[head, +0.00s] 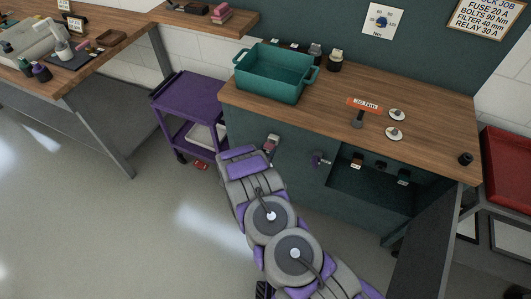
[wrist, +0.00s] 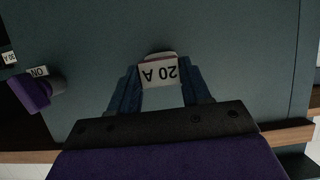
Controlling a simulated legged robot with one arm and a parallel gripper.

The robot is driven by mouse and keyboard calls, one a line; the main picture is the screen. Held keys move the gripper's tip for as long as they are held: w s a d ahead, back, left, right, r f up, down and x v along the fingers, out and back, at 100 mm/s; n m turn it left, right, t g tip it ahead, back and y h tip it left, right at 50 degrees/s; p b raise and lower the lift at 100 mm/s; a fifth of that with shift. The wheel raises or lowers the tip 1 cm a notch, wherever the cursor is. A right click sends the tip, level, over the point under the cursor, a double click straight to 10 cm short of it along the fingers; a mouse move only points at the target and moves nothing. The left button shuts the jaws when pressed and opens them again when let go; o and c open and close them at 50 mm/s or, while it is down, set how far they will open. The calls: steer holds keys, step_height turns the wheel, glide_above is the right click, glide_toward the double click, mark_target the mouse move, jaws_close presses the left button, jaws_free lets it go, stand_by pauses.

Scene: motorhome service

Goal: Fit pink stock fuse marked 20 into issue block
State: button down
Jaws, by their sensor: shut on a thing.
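My gripper (head: 271,143) is in front of the dark green cabinet face, below the teal bin. In the wrist view its two blue fingers (wrist: 160,92) are shut on a fuse (wrist: 160,73) with a white label reading 20 A, upside down in the picture. A thin pale pink edge shows above the label. To the right in the head view, an open recess (head: 372,192) in the cabinet holds several small dark parts with pale labels. I cannot tell which part is the issue block.
A purple handle (head: 320,159) sits on the cabinet beside the recess, marked ON in the wrist view (wrist: 38,90). A purple trolley (head: 187,95) is left; a cabinet door (head: 432,240) hangs open.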

steer(key=shift+w+d, duration=0.35)
steer(key=shift+w, duration=0.5)
steer(key=shift+c, duration=2.2)
jaws_free()
steer(key=shift+w, duration=0.1)
steer(key=p+v, duration=0.3)
steer(key=v, duration=1.4)
